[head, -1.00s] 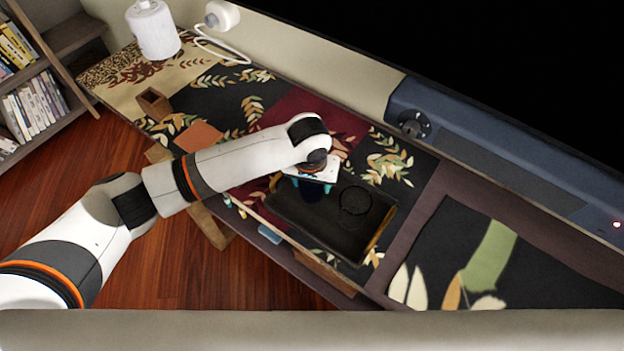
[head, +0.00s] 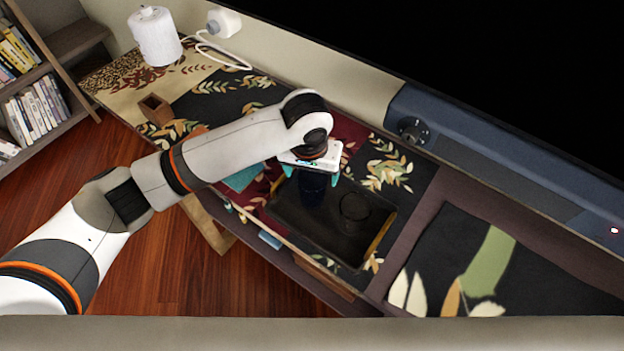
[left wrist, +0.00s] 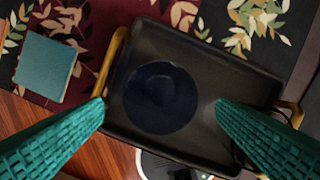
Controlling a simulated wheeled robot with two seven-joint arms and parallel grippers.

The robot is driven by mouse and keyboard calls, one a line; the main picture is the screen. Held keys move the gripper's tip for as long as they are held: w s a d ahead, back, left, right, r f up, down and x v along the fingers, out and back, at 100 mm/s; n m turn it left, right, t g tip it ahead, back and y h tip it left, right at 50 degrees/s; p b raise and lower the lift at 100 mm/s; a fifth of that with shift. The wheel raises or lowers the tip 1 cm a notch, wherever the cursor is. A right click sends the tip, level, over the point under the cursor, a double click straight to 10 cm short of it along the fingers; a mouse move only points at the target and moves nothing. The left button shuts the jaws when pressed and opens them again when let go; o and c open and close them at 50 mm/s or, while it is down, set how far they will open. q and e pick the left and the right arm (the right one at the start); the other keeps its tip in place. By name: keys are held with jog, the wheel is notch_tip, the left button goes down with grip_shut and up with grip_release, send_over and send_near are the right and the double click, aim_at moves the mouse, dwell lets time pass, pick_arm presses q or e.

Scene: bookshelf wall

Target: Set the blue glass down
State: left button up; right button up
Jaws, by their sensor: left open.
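The blue glass (left wrist: 160,97) is dark navy and stands upright on a black tray (left wrist: 215,62) in the left wrist view. In the head view the glass (head: 312,187) shows on the left part of the tray (head: 335,243), just under my left gripper (head: 311,174). My left gripper is open. Its teal fingers (left wrist: 162,103) lie on either side of the glass in the wrist view, with gaps between them and it. In the head view the gripper's white body hides the glass's upper part. My right gripper is not in view.
A second dark round vessel (head: 354,208) stands on the tray to the right of the glass. A teal square (left wrist: 46,67) lies beside the tray. A wooden box (head: 156,109) and a white lamp (head: 155,37) are farther left. A bookshelf (head: 38,105) stands at far left.

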pick_arm(q)
jog(key=r, duration=0.4)
jog(key=shift+s, duration=0.3)
